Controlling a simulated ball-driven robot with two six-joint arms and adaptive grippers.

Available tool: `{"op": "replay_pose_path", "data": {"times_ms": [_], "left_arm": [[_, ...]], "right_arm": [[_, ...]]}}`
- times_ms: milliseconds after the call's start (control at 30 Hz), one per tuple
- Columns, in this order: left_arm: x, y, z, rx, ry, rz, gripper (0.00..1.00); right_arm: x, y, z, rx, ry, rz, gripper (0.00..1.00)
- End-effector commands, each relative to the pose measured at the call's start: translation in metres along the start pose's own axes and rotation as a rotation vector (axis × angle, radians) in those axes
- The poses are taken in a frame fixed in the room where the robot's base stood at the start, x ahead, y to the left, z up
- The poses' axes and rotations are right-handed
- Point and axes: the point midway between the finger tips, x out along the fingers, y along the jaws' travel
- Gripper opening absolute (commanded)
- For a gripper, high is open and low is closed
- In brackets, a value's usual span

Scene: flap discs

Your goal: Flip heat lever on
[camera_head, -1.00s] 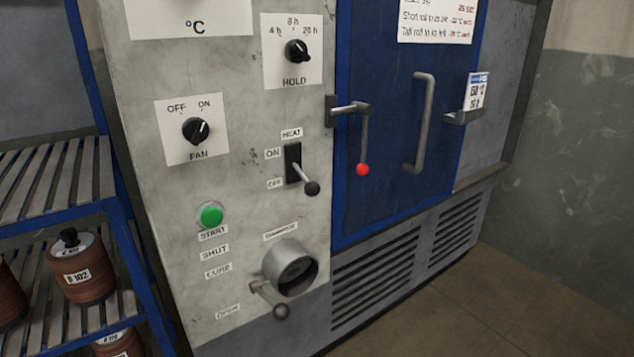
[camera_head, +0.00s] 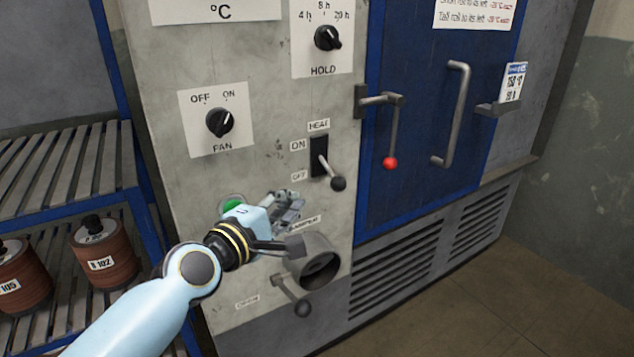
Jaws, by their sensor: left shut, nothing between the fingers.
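The heat lever (camera_head: 331,173) is a metal stalk with a black ball in a black slot, below the HEAT label on the grey control panel (camera_head: 270,130). It tilts down and right, with its ball at the OFF end. My left gripper (camera_head: 297,199) is shut and empty. It is in front of the panel, below and left of the lever ball, with a gap between them in the picture. It partly covers the green START button (camera_head: 234,203). My right gripper is not in view.
The damper pipe (camera_head: 322,262) and its lever (camera_head: 297,302) stick out below my gripper. The fan knob (camera_head: 220,122) and hold knob (camera_head: 327,38) are above. The blue door's red-tipped latch (camera_head: 391,163) is to the right. A rack with rolls (camera_head: 104,250) stands left.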

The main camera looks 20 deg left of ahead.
Motion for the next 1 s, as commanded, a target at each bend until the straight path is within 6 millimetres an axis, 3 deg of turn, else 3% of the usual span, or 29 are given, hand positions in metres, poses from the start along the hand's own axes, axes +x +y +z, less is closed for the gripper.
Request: {"op": "replay_pose_path", "data": {"times_ms": [167, 633, 1000], "left_arm": [[0.011, 0.0, 0.0, 0.0, 0.0, 0.001, 0.0], [0.088, -0.002, 0.0, -0.001, 0.0, -0.001, 0.0], [0.1, -0.001, 0.0, 0.001, 0.0, -0.001, 0.0]], "right_arm": [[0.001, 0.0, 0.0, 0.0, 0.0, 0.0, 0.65], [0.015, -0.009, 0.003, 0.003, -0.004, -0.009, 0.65], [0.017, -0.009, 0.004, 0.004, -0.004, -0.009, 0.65]]}}
